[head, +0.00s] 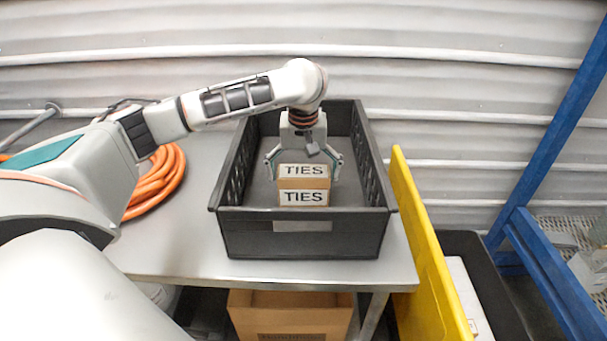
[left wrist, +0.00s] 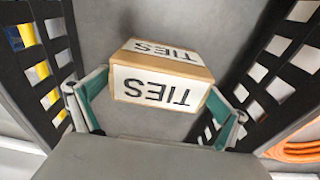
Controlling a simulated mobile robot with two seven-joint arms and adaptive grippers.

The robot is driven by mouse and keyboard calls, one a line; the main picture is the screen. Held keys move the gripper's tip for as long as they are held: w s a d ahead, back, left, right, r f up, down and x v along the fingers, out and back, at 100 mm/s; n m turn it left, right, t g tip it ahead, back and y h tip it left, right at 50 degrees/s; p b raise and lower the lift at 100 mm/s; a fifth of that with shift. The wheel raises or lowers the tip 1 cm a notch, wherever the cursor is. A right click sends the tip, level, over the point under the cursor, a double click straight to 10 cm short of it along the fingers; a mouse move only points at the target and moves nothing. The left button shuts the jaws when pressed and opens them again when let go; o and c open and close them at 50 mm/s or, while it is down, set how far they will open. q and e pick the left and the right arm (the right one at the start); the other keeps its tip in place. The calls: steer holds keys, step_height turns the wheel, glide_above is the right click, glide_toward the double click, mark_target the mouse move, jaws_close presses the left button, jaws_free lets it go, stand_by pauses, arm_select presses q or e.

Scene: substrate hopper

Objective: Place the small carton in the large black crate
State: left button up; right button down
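The small carton (head: 303,184) is a brown box with white labels reading TIES, inside the large black crate (head: 305,238) near its front wall. The crate stands on a metal table. My left gripper (head: 304,174) reaches down into the crate behind the carton, with its fingers spread wider than the carton and a small gap showing on each side. In the left wrist view the carton (left wrist: 160,76) sits between the teal finger pads, over the grey crate floor. The crate's front wall hides the carton's base, so I cannot tell its contact with the floor. My right gripper is out of view.
A coiled orange hose (head: 158,183) lies on the metal table (head: 190,258) left of the crate. A yellow panel (head: 428,250) leans at the table's right edge. A blue frame (head: 548,140) stands further right. A brown box (head: 290,313) is below the table.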

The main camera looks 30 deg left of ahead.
arm_select(q)
steer(key=shift+r, duration=0.1)
step_height(320, 180, up, 12)
steer(key=s, duration=0.1)
steer(key=shift+s+d, duration=0.15)
steer(key=shift+d, duration=0.25)
stand_by(0.6)
